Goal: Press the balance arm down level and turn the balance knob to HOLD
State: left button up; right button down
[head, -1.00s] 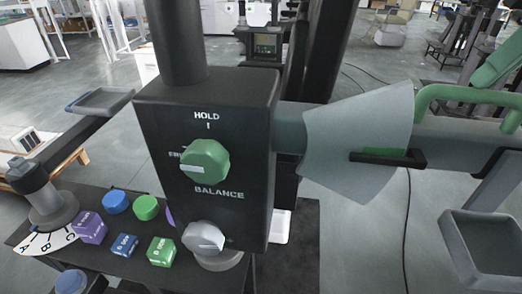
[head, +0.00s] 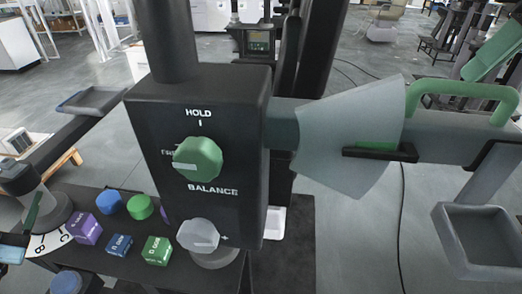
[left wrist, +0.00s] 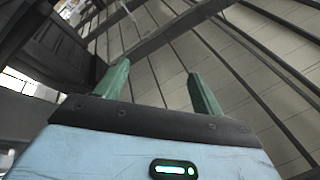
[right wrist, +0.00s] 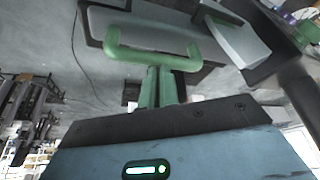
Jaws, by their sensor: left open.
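The balance box (head: 197,130) has a green knob (head: 198,158) with its white mark pointing left, toward a partly hidden label; HOLD is printed above it. The grey balance arm (head: 440,142) runs right from the box, sloping slightly down in the head view, with a green handle (head: 462,88) on top. My right gripper (head: 468,74) comes in from the upper right with fingers together at the handle; in the right wrist view its fingers (right wrist: 160,70) meet the handle bar (right wrist: 150,58), apparently touching. My left gripper (head: 32,210) is open and empty at the left edge.
Several coloured buttons and blocks (head: 110,215) lie on the dark panel below. A grey tray (head: 480,240) hangs at the right, and another tray arm (head: 90,100) extends left.

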pick_arm(q)
jog(key=d+r+m+g+h, duration=0.6)
jog(key=d+r+m+h, duration=0.8)
jog(key=d+h, duration=0.25)
jog(key=m+g, duration=1.1)
jog(key=g, duration=0.2)
send_near(199, 161)
jog(key=shift+w+a+f+y, duration=0.1)
jog(key=shift+w+a+y, duration=0.1)
jog(key=shift+a, duration=0.35)
jog(key=shift+w+a+f+y, duration=0.15)
jog(key=shift+w+a, duration=0.1)
jog(key=shift+a, duration=0.3)
jog(key=shift+w+d, duration=0.3)
jog(key=shift+d, duration=1.65)
jog(key=shift+w+d, duration=0.35)
jog(key=shift+d, duration=1.6)
jog(key=shift+w+d, duration=0.3)
jog(key=shift+d, duration=1.7)
